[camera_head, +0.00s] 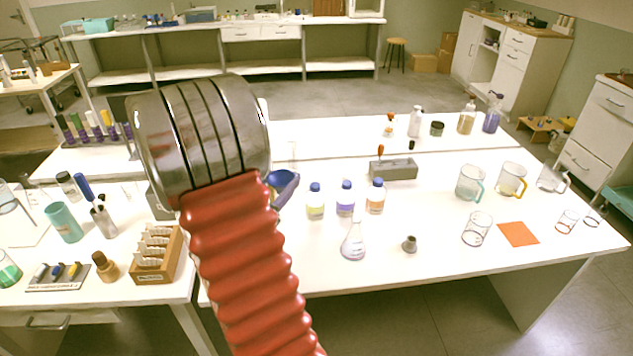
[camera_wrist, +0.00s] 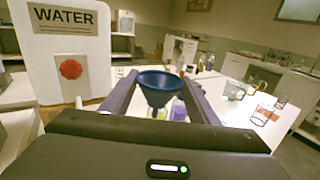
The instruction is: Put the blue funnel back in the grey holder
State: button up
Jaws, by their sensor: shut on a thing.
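The blue funnel (camera_wrist: 160,86) is upright between the two dark fingers of my gripper (camera_wrist: 158,92) in the wrist view, with its wide mouth up. My gripper is shut on it. In the head view a blue part of the funnel (camera_head: 284,179) shows just right of my arm, and most of my gripper is hidden behind the arm. The grey holder (camera_head: 396,170) is a low block on the white table, to the right of the funnel and behind the bottles. A small orange-topped item stands at its left end, and a dark piece shows by its right end.
A conical flask (camera_head: 353,246) is in front. Mugs (camera_head: 471,183) and beakers stand to the right. A white WATER container (camera_wrist: 66,60) is close on the left in the wrist view.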

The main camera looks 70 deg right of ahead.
jog(key=w+a+f+n+t+y, duration=0.3)
jog(key=w+a+n+t, duration=0.7)
jog(key=w+a, duration=1)
jog(key=w+a+n+t+y, duration=0.1)
jog(key=a+t+y, duration=0.1)
jog(key=a, duration=0.6)
jog(key=w+a+f+n+t+y, duration=0.1)
jog(key=w+a+n+t+y, duration=0.1)
jog(key=a, duration=0.7)
jog(key=w+a+f+n+t+y, duration=0.1)
jog(key=w+a+n+t+y, duration=0.1)
jog(key=a+y, duration=0.3)
jog(key=a+t, duration=0.1)
jog(key=a, duration=0.3)
jog(key=shift+t+y, duration=0.4)
jog(key=shift+s, duration=0.1)
